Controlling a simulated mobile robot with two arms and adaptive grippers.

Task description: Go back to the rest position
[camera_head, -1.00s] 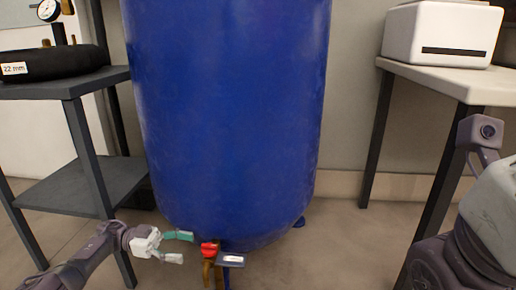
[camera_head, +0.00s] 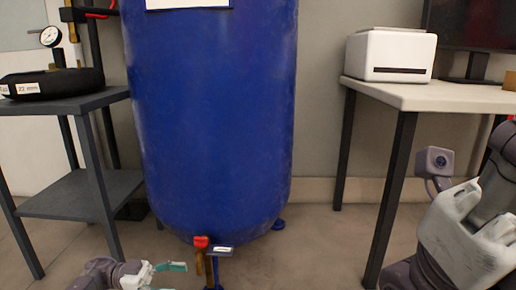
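My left gripper (camera_head: 172,277) is at the bottom edge, low in front of the blue tank and left of its valve. One teal finger shows fully and the other is partly cut off by the frame. The fingers are apart with nothing between them. My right arm (camera_head: 470,225) is folded up at the bottom right, and its fingers do not show.
A large blue tank (camera_head: 215,120) stands in the middle with a red-handled valve (camera_head: 200,242) at its bottom. A dark shelf table (camera_head: 70,106) on the left bears a black ring and gauge (camera_head: 50,37). A white-topped table (camera_head: 440,96) on the right bears a white box (camera_head: 390,55).

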